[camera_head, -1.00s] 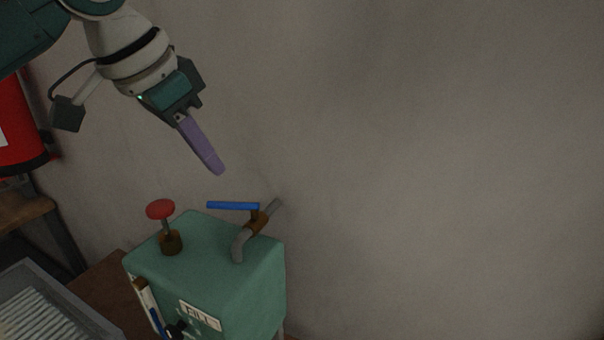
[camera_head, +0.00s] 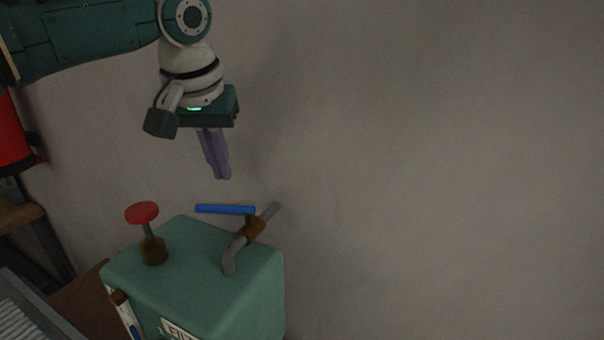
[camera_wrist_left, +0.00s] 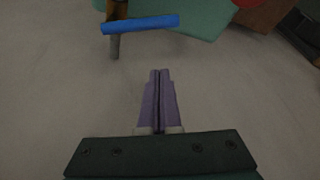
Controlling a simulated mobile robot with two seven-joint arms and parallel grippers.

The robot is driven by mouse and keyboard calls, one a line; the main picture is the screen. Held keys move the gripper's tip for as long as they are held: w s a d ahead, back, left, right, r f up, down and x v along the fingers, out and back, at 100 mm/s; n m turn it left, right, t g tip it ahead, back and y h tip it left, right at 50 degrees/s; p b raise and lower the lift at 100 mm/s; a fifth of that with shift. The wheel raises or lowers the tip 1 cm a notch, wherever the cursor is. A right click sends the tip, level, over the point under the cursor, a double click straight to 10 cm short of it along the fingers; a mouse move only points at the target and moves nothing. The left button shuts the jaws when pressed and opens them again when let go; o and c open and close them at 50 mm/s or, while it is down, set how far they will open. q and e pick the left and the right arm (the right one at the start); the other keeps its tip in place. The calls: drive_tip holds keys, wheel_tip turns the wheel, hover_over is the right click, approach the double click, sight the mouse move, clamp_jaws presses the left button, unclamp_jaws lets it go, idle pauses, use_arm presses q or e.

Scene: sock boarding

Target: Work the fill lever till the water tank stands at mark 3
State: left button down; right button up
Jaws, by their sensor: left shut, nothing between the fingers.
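The green water tank (camera_head: 205,275) stands at the lower middle of the head view. The blue fill lever (camera_head: 225,209) sits on a bent grey pipe with a brown valve body (camera_head: 250,229) on the tank top. The lever points left across the picture. My left gripper (camera_head: 222,178), with purple fingers, is shut and empty, above the lever and apart from it. In the left wrist view the lever (camera_wrist_left: 141,25) lies beyond the shut fingertips (camera_wrist_left: 160,72). A gauge strip (camera_head: 128,318) shows on the tank's front, but its level is unreadable. My right gripper is out of view.
A red round knob (camera_head: 142,212) on a stem stands on the tank's left top. A grey tray (camera_head: 40,312) is at the lower left, and a red object (camera_head: 12,135) is at the left edge. The wall stands behind; the right side is clear.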

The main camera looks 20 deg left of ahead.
use_arm(q)
drive_tip(key=shift+s+d+f+p, duration=0.1)
drive_tip(key=shift+s+f+p, duration=0.5)
drive_tip(key=shift+p, duration=0.25)
drive_tip(key=shift+s+d+f+p, duration=0.15)
drive_tip(key=shift+s+d+p, duration=0.1)
drive_tip(key=shift+s+p, duration=0.35)
drive_tip(key=shift+s+d+f, duration=0.2)
drive_tip(key=shift+s+f, duration=0.1)
drive_tip(key=shift+s, duration=0.2)
